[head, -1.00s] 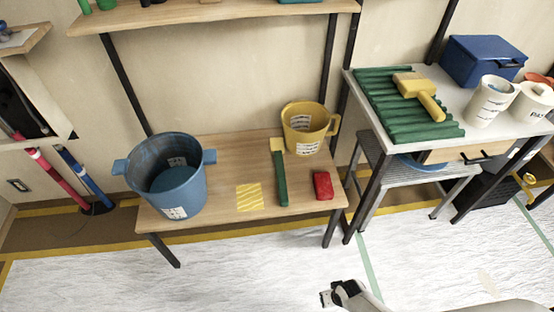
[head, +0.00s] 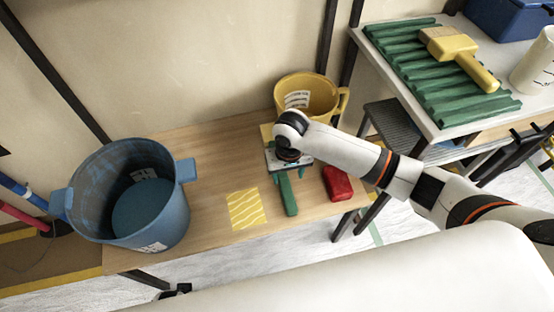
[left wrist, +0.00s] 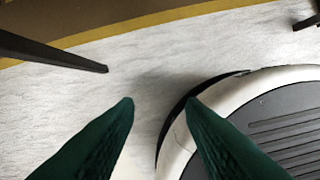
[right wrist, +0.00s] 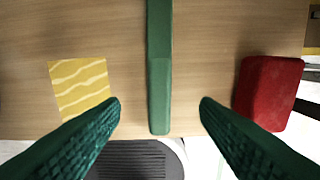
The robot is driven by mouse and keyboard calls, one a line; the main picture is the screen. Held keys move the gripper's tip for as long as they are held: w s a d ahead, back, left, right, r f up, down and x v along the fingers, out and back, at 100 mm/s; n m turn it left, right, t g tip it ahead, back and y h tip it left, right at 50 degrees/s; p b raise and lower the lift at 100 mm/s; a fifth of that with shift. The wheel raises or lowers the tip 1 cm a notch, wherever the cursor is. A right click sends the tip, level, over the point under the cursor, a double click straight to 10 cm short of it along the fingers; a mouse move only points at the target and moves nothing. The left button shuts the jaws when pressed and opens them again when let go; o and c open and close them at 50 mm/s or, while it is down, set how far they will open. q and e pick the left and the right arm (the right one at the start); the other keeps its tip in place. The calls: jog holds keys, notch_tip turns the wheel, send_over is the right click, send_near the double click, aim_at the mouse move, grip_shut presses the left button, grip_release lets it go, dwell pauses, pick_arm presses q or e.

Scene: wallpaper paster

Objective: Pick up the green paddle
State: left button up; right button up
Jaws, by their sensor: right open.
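The green paddle (head: 288,195) lies on the wooden bench. Its far part is hidden under my right gripper (head: 291,171) in the head view. In the right wrist view the paddle's green bar (right wrist: 160,80) runs down the middle, between the two open fingertips of the right gripper (right wrist: 160,104). The gripper is above the paddle, pointing down; I cannot tell the exact height gap. My left gripper (left wrist: 160,101) is open and empty, over the white floor beside a round part of my base.
A red block (head: 337,183) lies right of the paddle, and a yellow striped patch (head: 246,209) lies left. A yellow bucket (head: 303,95) stands behind, and a blue bucket (head: 140,205) stands at the bench's left. A table with green slats (head: 440,100) and a yellow brush (head: 455,52) is at right.

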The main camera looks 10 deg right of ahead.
aim_at(287, 190)
notch_tip(287, 190, down, 5)
jog(key=shift+r+b, duration=0.1)
jog(key=shift+b, duration=0.5)
notch_tip(287, 190, down, 4)
jog(key=shift+r+b, duration=0.1)
jog(key=shift+b, duration=0.65)
jog(key=shift+f, duration=0.25)
pick_arm(q)
jog(key=w+r, duration=0.3)
jog(key=r, duration=0.7)
jog(key=shift+w+d+t, duration=0.15)
jog(key=shift+d+t, duration=0.05)
jog(key=shift+t, duration=0.2)
pick_arm(e)
jog(key=c, duration=1.1)
